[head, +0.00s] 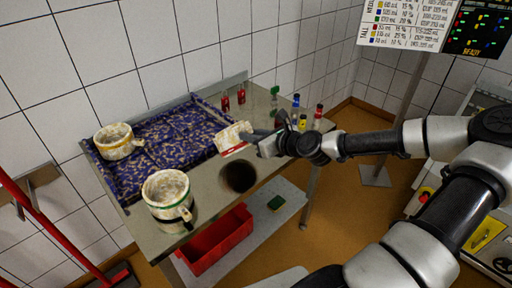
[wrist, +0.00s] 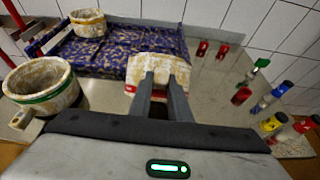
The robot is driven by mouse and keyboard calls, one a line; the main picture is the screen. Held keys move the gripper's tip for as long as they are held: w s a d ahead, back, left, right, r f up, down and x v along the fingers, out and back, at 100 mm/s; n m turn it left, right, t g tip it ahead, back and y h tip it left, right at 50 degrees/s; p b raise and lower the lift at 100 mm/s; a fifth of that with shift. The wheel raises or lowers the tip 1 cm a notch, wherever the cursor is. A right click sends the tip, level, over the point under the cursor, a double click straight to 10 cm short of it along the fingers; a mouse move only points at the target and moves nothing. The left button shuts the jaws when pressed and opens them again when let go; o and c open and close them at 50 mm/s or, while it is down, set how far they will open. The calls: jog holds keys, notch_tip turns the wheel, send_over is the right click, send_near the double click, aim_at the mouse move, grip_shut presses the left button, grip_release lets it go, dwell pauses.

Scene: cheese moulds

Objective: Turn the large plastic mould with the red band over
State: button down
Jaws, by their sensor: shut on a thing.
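The mould with the red band (head: 232,137) is whitish with brown stains, and its red band runs along the lower side. It is tilted in the head view, near the right edge of the blue patterned mat. My gripper (head: 258,139) is shut on it from the right. In the wrist view, the same mould (wrist: 158,68) is straight ahead at the tips of my gripper (wrist: 162,82). The fingers hide part of its near side, so I cannot tell exactly which part they grip. Whether it touches the table is unclear.
A green-banded mould (head: 168,190) stands at the table's front left; a yellow-banded one (head: 118,146) stands on the mat (head: 165,150). A dark round hole (head: 238,178) lies in front of my gripper. Several coloured bottles (head: 302,122) stand right. A red crate (head: 214,243) sits below.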

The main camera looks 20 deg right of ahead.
jog(key=shift+s+d+f+b, duration=0.2)
jog(key=shift+f+b, duration=0.1)
jog(key=shift+f, duration=0.25)
jog(key=shift+s+d+f+b, duration=0.1)
jog(key=shift+s+f+b, duration=0.15)
jog(key=shift+f, duration=0.4)
jog(key=shift+f+t+y+b, duration=0.25)
jog(key=shift+t+y+b, duration=0.05)
jog(key=shift+b, duration=0.7)
jog(key=f+t+b, duration=0.1)
jog(key=b, duration=0.2)
jog(key=s+f+b, duration=0.1)
jog(key=b, duration=0.3)
jog(key=shift+d+t+y, duration=0.2)
jog(key=shift+t+y, duration=0.1)
jog(key=shift+t, duration=0.1)
jog(key=f+t+b, duration=0.1)
jog(key=b, duration=0.2)
jog(key=shift+s+f, duration=0.1)
jog(key=shift+f, duration=0.05)
jog(key=f+b, duration=0.1)
jog(key=b, duration=0.3)
jog(key=shift+s+f+t+y, duration=0.15)
jog(key=shift+f+t+y, duration=0.05)
jog(key=shift+t+y, duration=0.2)
jog(key=shift+s+d+f+t+b, duration=0.15)
jog(key=shift+f+t+b, duration=0.2)
jog(key=shift+b, duration=0.9)
jog(key=shift+r, duration=0.1)
